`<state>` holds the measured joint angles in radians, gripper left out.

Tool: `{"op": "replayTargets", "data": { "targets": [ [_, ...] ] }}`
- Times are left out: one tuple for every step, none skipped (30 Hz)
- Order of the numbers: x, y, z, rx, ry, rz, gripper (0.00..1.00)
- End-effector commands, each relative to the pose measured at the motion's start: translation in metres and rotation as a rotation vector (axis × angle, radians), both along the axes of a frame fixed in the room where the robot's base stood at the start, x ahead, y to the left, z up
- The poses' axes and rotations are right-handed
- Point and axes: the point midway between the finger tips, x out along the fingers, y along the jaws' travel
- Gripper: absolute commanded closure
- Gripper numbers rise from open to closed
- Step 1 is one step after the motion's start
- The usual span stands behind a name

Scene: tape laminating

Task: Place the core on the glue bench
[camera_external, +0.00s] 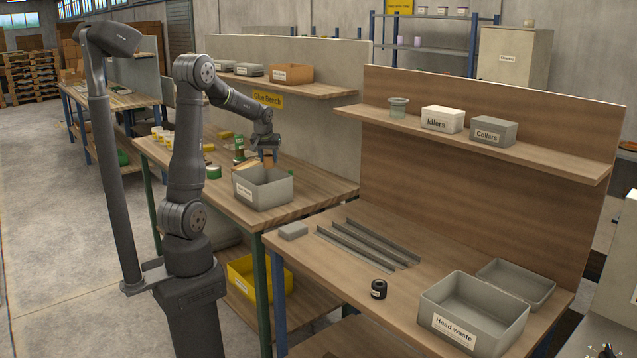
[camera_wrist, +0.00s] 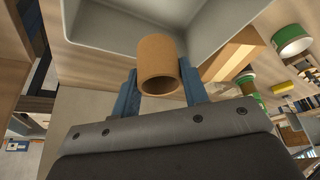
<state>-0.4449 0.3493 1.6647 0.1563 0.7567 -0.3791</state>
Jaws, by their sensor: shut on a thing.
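The core is a short brown cardboard tube (camera_wrist: 157,62) held between the blue fingers of my gripper (camera_wrist: 160,98) in the wrist view. My gripper is shut on its sides, and its open end faces the camera. In the external view my gripper (camera_external: 267,152) is over the glue bench (camera_external: 215,192), above the back of a grey bin (camera_external: 270,195). The core (camera_external: 268,161) is small and partly hidden there. A yellow sign on the wall (camera_external: 268,99) reads Glue Bench.
Green-and-white containers (camera_external: 213,171) and yellow-and-white cups (camera_external: 163,135) stand on the glue bench. The front bench (camera_external: 335,300) holds a black roll (camera_external: 378,289), metal rails (camera_external: 365,243) and a Head waste bin (camera_external: 485,333). Bare wood lies in front of the grey bin.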

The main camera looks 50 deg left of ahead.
Motion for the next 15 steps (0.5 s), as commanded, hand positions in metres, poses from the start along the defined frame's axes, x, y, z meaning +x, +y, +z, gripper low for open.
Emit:
{"op": "replayTargets", "data": {
  "targets": [
    [-0.004,0.010,0.000,0.001,-0.001,0.029,0.84],
    [-0.006,0.014,0.000,0.001,-0.001,0.041,0.84],
    [-0.009,0.020,0.000,0.002,-0.001,0.059,0.84],
    [-0.009,0.021,-0.005,0.000,0.002,0.062,0.84],
    [-0.009,0.019,-0.011,0.000,0.003,0.059,0.84],
    [-0.008,0.019,-0.018,0.000,0.003,0.058,0.84],
    [-0.008,0.019,-0.022,0.000,0.002,0.057,0.84],
    [-0.009,0.018,-0.026,0.000,0.002,0.057,0.84],
    [-0.008,0.018,-0.031,0.000,0.002,0.057,0.84],
    [-0.008,0.018,-0.036,0.000,0.001,0.056,0.84],
    [-0.008,0.018,-0.040,0.000,0.001,0.056,0.84],
    [-0.008,0.018,-0.044,0.000,0.001,0.056,0.84],
    [-0.008,0.018,-0.046,0.001,0.001,0.056,0.84],
    [-0.008,0.018,-0.048,0.001,0.001,0.056,0.84],
    [-0.008,0.018,-0.050,0.001,0.001,0.056,0.84]
  ]
}}
